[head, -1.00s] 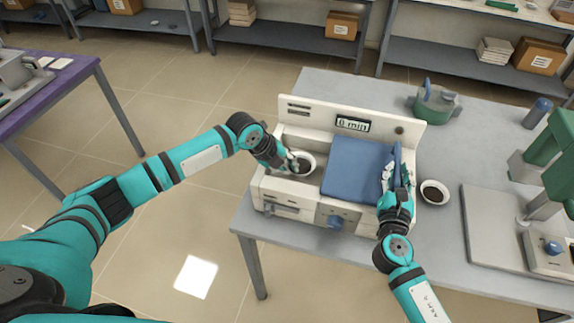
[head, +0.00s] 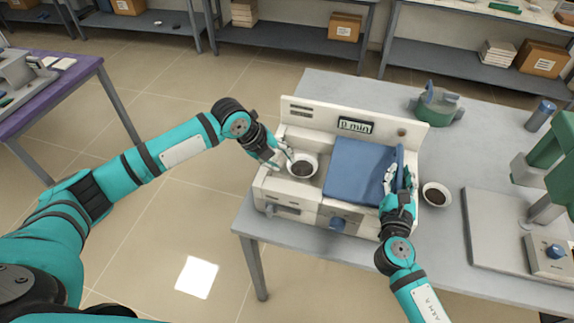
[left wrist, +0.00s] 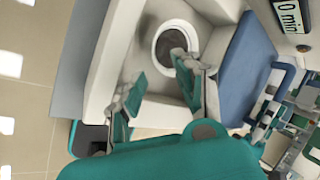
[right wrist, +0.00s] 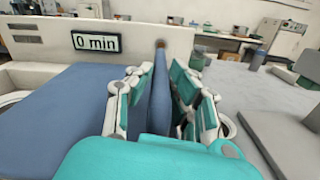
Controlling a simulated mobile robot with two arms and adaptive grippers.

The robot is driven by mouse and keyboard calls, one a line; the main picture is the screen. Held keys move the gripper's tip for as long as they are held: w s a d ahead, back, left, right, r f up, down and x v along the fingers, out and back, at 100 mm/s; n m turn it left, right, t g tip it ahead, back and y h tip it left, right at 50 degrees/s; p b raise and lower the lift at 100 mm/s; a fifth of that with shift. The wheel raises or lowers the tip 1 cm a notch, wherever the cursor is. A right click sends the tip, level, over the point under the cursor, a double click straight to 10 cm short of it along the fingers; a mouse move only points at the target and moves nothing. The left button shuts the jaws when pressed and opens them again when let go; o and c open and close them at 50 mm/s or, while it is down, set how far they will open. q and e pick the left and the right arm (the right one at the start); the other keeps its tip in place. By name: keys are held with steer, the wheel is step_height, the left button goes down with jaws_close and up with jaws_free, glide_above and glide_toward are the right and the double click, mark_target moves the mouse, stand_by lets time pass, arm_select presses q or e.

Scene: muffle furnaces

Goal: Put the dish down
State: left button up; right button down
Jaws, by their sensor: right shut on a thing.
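A white dish (head: 312,166) with dark contents sits in the left bay of the white furnace (head: 290,197). It also shows in the left wrist view (left wrist: 158,47), beyond my left fingers. The furnace display (right wrist: 95,42) reads 0 min.
A second white dish (head: 436,194) with dark contents stands on the grey table right of the furnace. A green device (head: 435,105) stands behind it. A balance-like grey base (head: 492,230) and a dark cylinder (head: 539,115) stand further right.

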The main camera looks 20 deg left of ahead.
arm_select(q)
steer(key=v, duration=0.6)
arm_select(e)
steer(key=shift+d+r, duration=0.15)
steer(key=shift+r, duration=0.05)
arm_select(q)
steer(key=shift+s+r, duration=0.1)
arm_select(e)
steer(key=shift+w, duration=0.1)
